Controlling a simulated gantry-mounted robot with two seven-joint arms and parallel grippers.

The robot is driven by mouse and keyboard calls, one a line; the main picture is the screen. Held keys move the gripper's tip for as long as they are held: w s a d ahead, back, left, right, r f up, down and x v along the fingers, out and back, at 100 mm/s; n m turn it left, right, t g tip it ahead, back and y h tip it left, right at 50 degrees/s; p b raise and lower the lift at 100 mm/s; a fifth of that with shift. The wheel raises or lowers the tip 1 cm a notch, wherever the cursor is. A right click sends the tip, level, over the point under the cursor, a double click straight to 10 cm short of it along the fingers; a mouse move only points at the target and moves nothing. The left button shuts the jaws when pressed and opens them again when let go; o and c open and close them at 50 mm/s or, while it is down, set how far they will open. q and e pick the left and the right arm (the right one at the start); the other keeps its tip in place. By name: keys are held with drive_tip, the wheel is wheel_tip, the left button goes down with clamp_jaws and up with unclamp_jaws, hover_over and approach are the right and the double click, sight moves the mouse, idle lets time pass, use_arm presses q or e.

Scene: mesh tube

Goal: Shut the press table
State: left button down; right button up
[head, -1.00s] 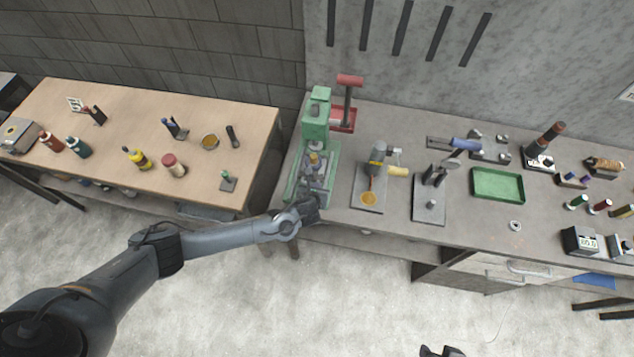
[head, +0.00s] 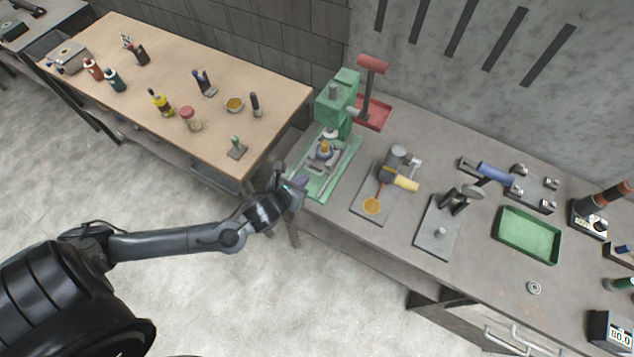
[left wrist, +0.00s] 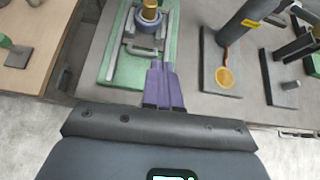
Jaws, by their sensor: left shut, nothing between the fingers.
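The green press (head: 338,104) stands at the left end of the grey bench. Its small grey press table (head: 322,157), carrying a round part with a brass-coloured top (head: 325,146), sits on the green base (head: 343,170). In the left wrist view, the press table (left wrist: 146,50) and the brass-topped part (left wrist: 150,12) are at the top, left of centre. My left gripper (head: 299,184) is at the front edge of the base. Its purple fingers (left wrist: 165,72) are together and empty, just in front of the press table. Any contact cannot be told. My right gripper is out of view.
Right of the press, a plate holds a grey tool and an orange disc (head: 372,206). Beyond are a stand (head: 439,230) and a green tray (head: 527,235). A wooden table (head: 215,130) with bottles stands left. Open floor lies in front.

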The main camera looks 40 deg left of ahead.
use_arm(q)
drive_tip(key=s+a+f+g, duration=0.1)
drive_tip(key=s+a+f, duration=0.1)
drive_tip(key=s+f, duration=0.35)
drive_tip(key=b+x, duration=0.1)
drive_tip(key=x, duration=0.9)
drive_tip(key=shift+w+d+f, duration=0.1)
drive_tip(key=shift+w+f, duration=0.1)
drive_tip(key=shift+f, duration=0.05)
drive_tip(key=shift+w+r+p, duration=0.15)
drive_tip(key=shift+w+p, duration=0.05)
drive_tip(key=shift+w, duration=0.3)
drive_tip(key=shift+w+r+p, duration=0.15)
drive_tip(key=shift+w+r, duration=0.05)
drive_tip(key=shift+w, duration=0.35)
drive_tip(key=shift+w+a+r, duration=0.1)
drive_tip(key=shift+w+a, duration=0.25)
drive_tip(key=shift+w, duration=0.4)
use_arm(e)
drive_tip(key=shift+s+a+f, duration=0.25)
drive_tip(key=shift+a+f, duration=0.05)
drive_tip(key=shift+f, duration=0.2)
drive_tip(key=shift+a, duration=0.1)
